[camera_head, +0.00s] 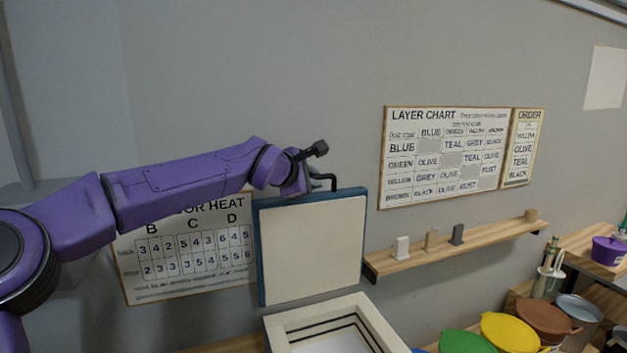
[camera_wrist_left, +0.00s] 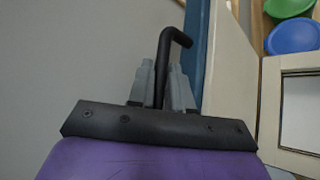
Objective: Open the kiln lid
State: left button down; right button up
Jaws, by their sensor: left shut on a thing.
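The kiln lid (camera_head: 312,250) stands about upright in the head view, its pale inner face toward me and a blue edge around it. The kiln body (camera_head: 385,322) is below it, its square mouth open with dark lines on its inner walls. My left gripper (camera_head: 312,180) is at the lid's top edge, shut on the black lid handle (camera_head: 331,177). In the left wrist view the fingers (camera_wrist_left: 160,88) sit on both sides of the bent handle (camera_wrist_left: 175,38), with the lid's blue side (camera_wrist_left: 199,45) beside them. My right gripper is out of view.
A wall shelf (camera_head: 455,248) with small tiles is right of the lid. Coloured round lids, including a yellow one (camera_head: 508,331) and a green one (camera_head: 465,342), are right of the kiln. A heat chart (camera_head: 190,265) hangs behind my left arm, a layer chart (camera_head: 445,155) above the shelf.

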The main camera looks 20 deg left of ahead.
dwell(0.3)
pick_arm(q)
jog(key=c, duration=1.2)
grip_release()
jog(key=shift+o, duration=0.2)
jog(key=shift+s, duration=0.1)
jog(key=b+v, duration=0.4)
jog(key=v, duration=0.6)
jog(key=shift+o, duration=0.2)
jog(key=shift+s, duration=0.1)
